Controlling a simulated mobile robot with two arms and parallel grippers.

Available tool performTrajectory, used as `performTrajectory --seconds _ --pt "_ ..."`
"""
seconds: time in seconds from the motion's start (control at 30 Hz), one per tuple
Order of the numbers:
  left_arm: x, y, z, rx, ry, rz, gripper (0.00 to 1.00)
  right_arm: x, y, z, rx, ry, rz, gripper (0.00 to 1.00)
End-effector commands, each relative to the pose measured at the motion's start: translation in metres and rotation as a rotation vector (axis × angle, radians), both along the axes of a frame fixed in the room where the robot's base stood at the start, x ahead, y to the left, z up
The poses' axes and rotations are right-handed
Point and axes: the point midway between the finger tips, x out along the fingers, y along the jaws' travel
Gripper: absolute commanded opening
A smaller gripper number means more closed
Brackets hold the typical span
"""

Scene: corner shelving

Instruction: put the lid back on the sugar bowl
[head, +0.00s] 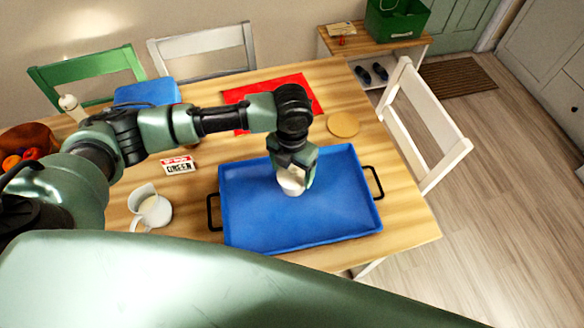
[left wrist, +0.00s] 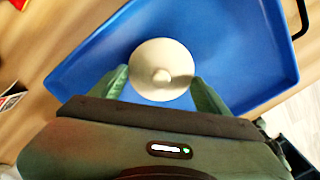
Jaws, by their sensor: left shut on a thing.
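The sugar bowl's lid is a round cream disc with a small central knob (left wrist: 161,76), seen from above in the left wrist view. My left gripper (head: 294,178) is shut with its fingers on either side of the lid, over the blue tray (head: 245,215). In the head view a cream-white shape (head: 291,186) shows under the fingers, partly covered. Whether a bowl is beneath the lid, and whether it touches the tray, I cannot tell. My right gripper does not show.
A white handled vessel (head: 152,209) stands left of the tray, beside a "GREEN" card (head: 179,165). A round tan mat (head: 343,125) and a red mat (head: 300,88) lie behind. The tray's visible surface around the gripper is clear. Chairs surround the wooden table.

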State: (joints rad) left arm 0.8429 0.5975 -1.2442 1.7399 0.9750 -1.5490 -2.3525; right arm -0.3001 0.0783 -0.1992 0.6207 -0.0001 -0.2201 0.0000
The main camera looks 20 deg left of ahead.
Motion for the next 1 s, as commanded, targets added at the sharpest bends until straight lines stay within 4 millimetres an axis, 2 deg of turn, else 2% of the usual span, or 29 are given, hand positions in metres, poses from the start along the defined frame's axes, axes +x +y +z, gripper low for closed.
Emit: performTrajectory --seconds 1.0 --pt "-0.0001 -0.0006 0.0013 -0.001 -0.001 -0.001 0.37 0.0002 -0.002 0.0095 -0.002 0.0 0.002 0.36"
